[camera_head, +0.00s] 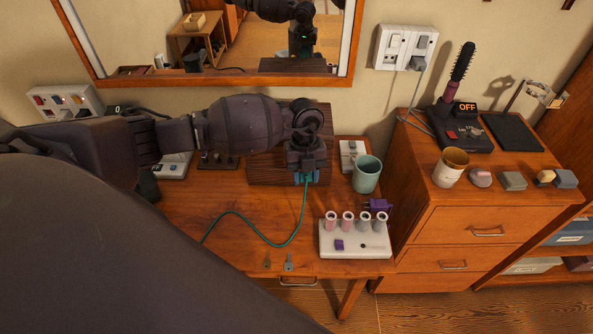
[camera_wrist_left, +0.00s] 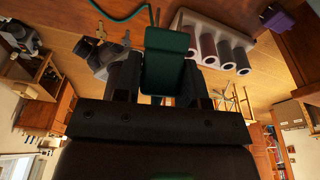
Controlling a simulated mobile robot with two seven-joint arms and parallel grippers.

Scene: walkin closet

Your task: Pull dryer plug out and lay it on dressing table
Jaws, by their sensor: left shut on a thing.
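My left gripper (camera_head: 307,176) is shut on a green plug (camera_head: 306,179) and points down over the dressing table (camera_head: 235,205). In the left wrist view the green plug (camera_wrist_left: 167,60) sits between the two dark fingers. A green cord (camera_head: 283,242) runs from the plug, loops across the tabletop and goes out of sight behind my arm at the left. The dryer is not clearly visible. My right gripper is not in view.
A dark wooden block (camera_head: 262,172) stands behind the gripper. To the right are a white socket (camera_head: 347,150), a teal cup (camera_head: 367,175), a purple plug (camera_head: 377,205) and a white tray of rollers (camera_head: 355,250). Small keys (camera_head: 289,264) lie at the front edge. A mirror (camera_head: 170,50) hangs behind.

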